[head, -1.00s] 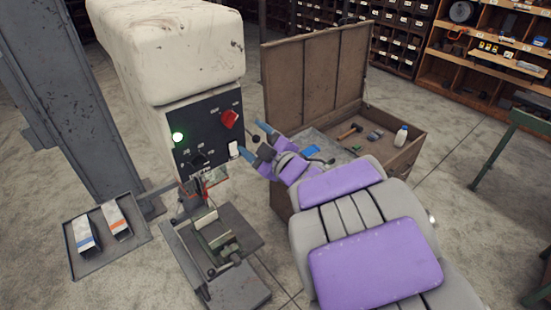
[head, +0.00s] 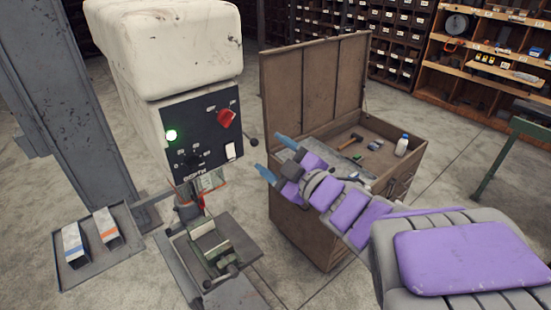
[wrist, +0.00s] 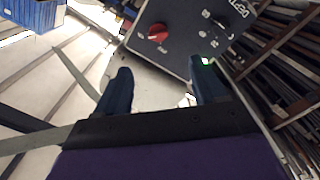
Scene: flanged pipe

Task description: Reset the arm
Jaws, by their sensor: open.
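My arm, grey with purple pads, reaches in from the right in the head view. My gripper (head: 272,159) has two blue fingers spread apart with nothing between them. It hangs in the air to the right of the machine's dark control panel (head: 200,135) and in front of the open wooden chest. In the wrist view, my gripper (wrist: 160,90) shows both blue fingers apart, with the panel and its red knob (wrist: 158,32) beyond them. The red knob also shows in the head view (head: 226,118), above a white switch. A green light (head: 171,135) glows on the panel.
The open wooden chest (head: 310,225) holds a hammer and a white bottle (head: 402,145). A vise (head: 215,245) sits below the machine head. A tray (head: 75,280) with two boxes lies at left beside a steel column (head: 70,100). Shelves stand behind.

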